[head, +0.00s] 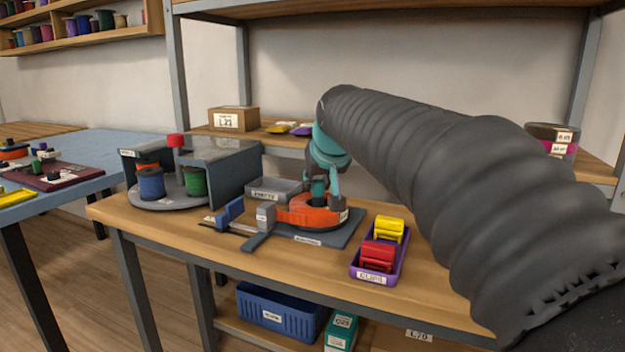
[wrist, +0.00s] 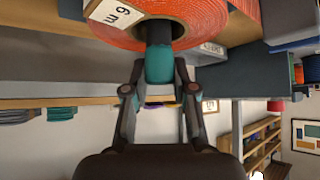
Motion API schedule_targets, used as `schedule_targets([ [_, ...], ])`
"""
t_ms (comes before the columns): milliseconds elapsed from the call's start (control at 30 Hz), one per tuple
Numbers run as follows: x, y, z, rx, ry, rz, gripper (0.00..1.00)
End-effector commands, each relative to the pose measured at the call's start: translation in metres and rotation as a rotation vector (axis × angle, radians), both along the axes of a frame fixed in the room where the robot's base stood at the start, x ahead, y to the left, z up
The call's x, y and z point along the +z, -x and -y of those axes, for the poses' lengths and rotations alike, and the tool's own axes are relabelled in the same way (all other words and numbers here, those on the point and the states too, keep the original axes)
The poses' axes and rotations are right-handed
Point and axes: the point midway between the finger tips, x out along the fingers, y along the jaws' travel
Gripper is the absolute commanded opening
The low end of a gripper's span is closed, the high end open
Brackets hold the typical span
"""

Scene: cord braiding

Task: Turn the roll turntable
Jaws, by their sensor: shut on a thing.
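The roll turntable (head: 164,203) is a round grey disc at the left of the workbench, partly under a grey cover (head: 236,170). A blue spool (head: 151,183) and a green spool (head: 194,181) stand on it, with an orange one partly hidden behind. A red knob (head: 175,141) rises above the disc. My gripper (head: 319,187) is away to the right of the turntable, over an orange cord roll (head: 300,212) on a dark plate. In the wrist view my gripper (wrist: 155,88) is shut on the teal and dark post (wrist: 160,62) at the roll's centre.
A grey clamp (head: 264,222) and a blue clamp part (head: 230,210) lie between turntable and roll. A grey box (head: 274,189) stands behind them. A purple tray (head: 361,266) of red and yellow clips is at the right front. Shelf uprights and boards stand behind.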

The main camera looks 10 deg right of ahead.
Motion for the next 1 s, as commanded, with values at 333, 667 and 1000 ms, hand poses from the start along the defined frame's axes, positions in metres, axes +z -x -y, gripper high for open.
schedule_targets([
  [333,0.0006,-0.0006,-0.0005,-0.171,0.001,0.003,0.00],
  [667,-0.0005,-0.0008,0.0000,-0.337,0.000,0.001,0.00],
  [1000,-0.0002,-0.0008,0.0005,-0.506,0.001,0.002,0.00],
])
